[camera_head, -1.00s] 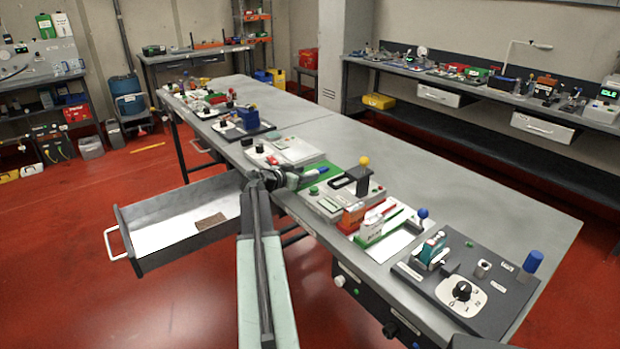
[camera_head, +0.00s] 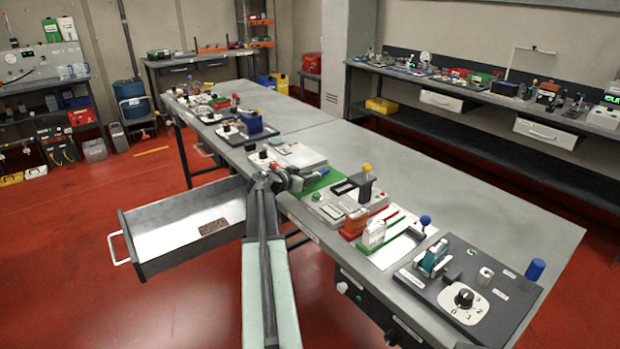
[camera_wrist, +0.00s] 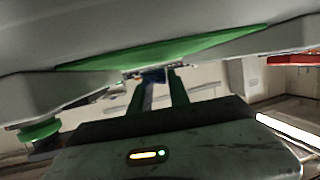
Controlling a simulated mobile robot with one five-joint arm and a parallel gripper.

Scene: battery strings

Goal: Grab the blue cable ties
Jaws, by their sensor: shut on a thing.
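My gripper (camera_head: 296,182) is over the near edge of the long grey bench, beside a green mat. In the wrist view my gripper (camera_wrist: 155,84) shows two dark fingers shut on a small dark blue thing, which looks like the blue cable ties (camera_wrist: 152,75). Only a small part of it shows between the fingertips. In the head view the arm hides most of what the fingers hold, and I cannot make out the ties there.
The long bench (camera_head: 460,210) carries several devices in a row along its near side. An open drawer (camera_head: 160,229) with a brown piece in it juts out left of my arm. A green surface (camera_wrist: 170,50) hangs close above the fingers. The bench's far side is clear.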

